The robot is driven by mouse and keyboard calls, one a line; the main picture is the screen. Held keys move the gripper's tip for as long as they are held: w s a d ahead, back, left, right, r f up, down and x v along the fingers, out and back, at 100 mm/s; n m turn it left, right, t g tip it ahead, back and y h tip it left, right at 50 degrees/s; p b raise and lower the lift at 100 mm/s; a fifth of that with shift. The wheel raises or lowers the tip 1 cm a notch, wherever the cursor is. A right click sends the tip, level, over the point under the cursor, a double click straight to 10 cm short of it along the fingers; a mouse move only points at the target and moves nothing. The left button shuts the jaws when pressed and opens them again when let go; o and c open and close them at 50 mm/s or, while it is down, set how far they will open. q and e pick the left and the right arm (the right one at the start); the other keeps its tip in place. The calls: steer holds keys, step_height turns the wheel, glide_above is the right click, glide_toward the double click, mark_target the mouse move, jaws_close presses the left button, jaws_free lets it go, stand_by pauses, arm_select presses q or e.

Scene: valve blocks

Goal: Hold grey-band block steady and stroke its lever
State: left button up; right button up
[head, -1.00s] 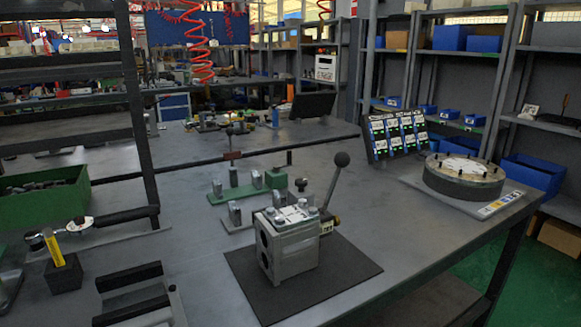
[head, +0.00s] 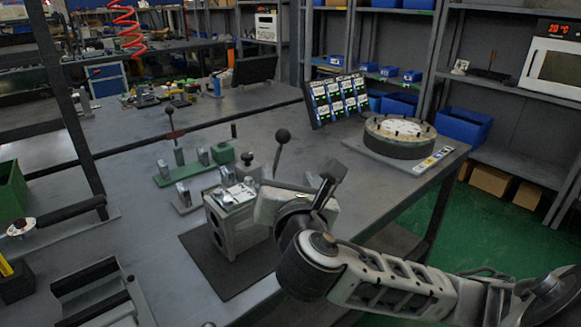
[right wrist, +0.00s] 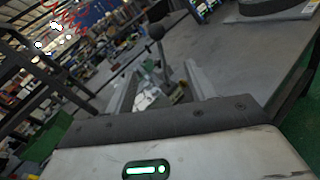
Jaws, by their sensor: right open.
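The valve block (head: 228,233), a light grey metal cube with a round hole in its side, stands upright on a dark mat (head: 205,262). A grey band on it cannot be made out. Its lever (head: 279,158) rises behind, tilted right, with a black ball knob that also shows in the right wrist view (right wrist: 155,31). My right gripper (head: 262,205) is at the block's right side and hides part of it; its fingertips are hidden in the head view. In the right wrist view its fingers (right wrist: 160,72) are spread, with the block top ahead between them. My left gripper is out of view.
A green fixture (head: 172,178) with metal posts stands behind the block. A round drum (head: 399,140) and a label panel (head: 335,99) are at the back right. A dark-railed fixture (head: 90,279) lies at the front left. The table's right edge runs below my right arm.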

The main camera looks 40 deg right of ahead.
mark_target(283, 131)
steer(key=shift+n+h, duration=0.3)
steer(key=shift+n, duration=0.2)
steer(key=x, duration=0.5)
steer(key=r+x, duration=0.1)
steer(key=x, duration=0.5)
steer(key=r+x, duration=0.1)
steer(key=x, duration=0.4)
steer(key=shift+w+d, duration=0.1)
steer(key=shift+d, duration=0.1)
jaws_close()
jaws_free()
